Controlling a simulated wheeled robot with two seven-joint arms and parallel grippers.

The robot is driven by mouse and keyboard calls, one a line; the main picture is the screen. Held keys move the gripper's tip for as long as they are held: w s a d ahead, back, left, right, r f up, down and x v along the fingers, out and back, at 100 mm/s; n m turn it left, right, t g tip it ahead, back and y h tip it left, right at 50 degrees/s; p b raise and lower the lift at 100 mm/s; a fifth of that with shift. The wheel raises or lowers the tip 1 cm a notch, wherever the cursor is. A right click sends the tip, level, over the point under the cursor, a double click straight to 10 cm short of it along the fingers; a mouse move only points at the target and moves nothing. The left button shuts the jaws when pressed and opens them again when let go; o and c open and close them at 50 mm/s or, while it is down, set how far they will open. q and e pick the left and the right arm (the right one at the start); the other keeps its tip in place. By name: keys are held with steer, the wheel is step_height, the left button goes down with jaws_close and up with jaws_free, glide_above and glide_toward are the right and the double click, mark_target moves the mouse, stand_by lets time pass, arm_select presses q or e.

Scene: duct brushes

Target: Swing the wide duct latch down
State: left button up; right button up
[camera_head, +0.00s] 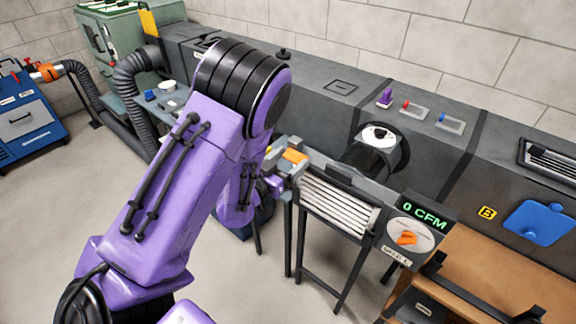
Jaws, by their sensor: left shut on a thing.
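My left arm, purple with a black ringed joint, crosses the left and centre of the head view. Its gripper (282,170) is small and partly hidden by the forearm, beside the left end of the slatted rack. It is shut on a grey part with an orange block (295,156); I cannot tell whether this is the wide duct latch. The dark grey duct (310,95) runs along the wall behind it. A round black port (378,150) with a pale disc on top stands out from the duct. My right gripper is not in view.
A "0 CFM" gauge panel (412,232) with an orange knob stands right of the slatted rack (335,203). A brown table (495,275) fills the lower right. A blue machine (25,118) with a ribbed hose stands far left. Floor is clear at lower centre.

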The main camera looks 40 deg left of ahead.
arm_select(q)
steer(key=shift+d+f+m, duration=0.15)
steer(key=shift+m, duration=0.15)
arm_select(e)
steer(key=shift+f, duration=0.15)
arm_select(q)
steer(key=o, duration=0.7)
steer(key=shift+o, duration=1.4)
steer(key=shift+d, duration=0.1)
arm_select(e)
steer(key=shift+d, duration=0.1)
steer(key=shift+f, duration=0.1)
arm_select(q)
steer(key=shift+s, duration=0.35)
steer(key=s+p, duration=0.3)
steer(key=s, duration=0.7)
steer(key=shift+a, duration=0.4)
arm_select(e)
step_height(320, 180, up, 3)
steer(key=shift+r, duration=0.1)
